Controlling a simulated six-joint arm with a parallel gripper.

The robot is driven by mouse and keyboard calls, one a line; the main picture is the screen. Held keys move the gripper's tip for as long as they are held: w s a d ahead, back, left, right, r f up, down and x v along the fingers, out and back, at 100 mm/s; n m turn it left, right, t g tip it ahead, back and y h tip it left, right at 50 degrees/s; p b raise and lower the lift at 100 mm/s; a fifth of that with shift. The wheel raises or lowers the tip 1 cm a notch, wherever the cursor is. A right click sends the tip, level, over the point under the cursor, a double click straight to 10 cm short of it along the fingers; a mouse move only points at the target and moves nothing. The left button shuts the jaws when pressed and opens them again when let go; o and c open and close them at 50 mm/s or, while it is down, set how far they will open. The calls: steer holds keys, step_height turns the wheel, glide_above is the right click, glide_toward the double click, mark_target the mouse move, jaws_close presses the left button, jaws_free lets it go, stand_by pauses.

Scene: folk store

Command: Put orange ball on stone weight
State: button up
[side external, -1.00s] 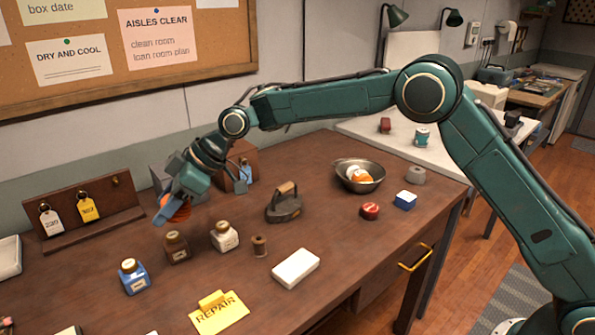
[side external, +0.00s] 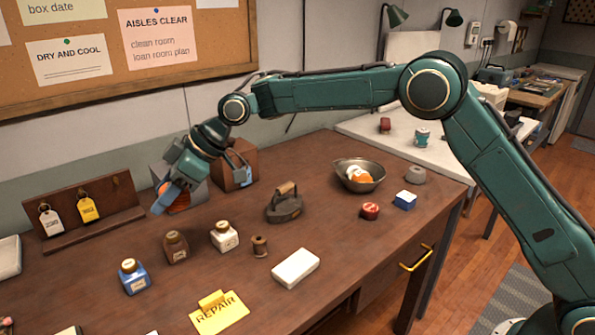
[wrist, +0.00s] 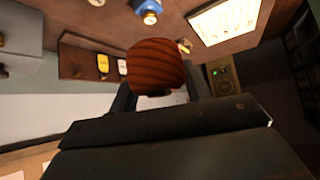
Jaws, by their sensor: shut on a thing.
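My gripper (side external: 172,190) is shut on the orange ball (side external: 178,198) and holds it above the back left part of the brown table. In the side view the fingers and wrist cover much of the ball. In the wrist view the ball (wrist: 155,65) shows dark stripes and sits between the fingers.
A dark iron (side external: 284,204) stands mid-table. Several bottles stand in front of my gripper, and a tag rack (side external: 90,212) at left.

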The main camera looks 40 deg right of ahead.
steer(key=w+d+m+t+h, duration=0.1)
steer(key=w+d, duration=0.2)
steer(key=d, duration=0.4)
steer(key=w+d+r+m+t, duration=0.1)
steer(key=w+d+m, duration=0.1)
steer(key=d, duration=0.5)
steer(key=w+d+m+t+h, duration=0.1)
steer(key=w+d, duration=0.2)
steer(key=d, duration=0.4)
step_height(320, 180, up, 4)
steer(key=f+m+t+h, duration=0.1)
steer(key=m+t+h, duration=0.1)
steer(key=m+h, duration=0.7)
glide_above(414, 167)
steer(key=m+y, duration=0.2)
steer(key=f, duration=1.5)
steer(key=shift+a+f, duration=0.15)
steer(key=shift+a, duration=0.05)
steer(key=shift+f, duration=0.1)
steer(key=shift+n, duration=0.3)
steer(key=shift+f, duration=2)
steer(key=shift+f, duration=0.1)
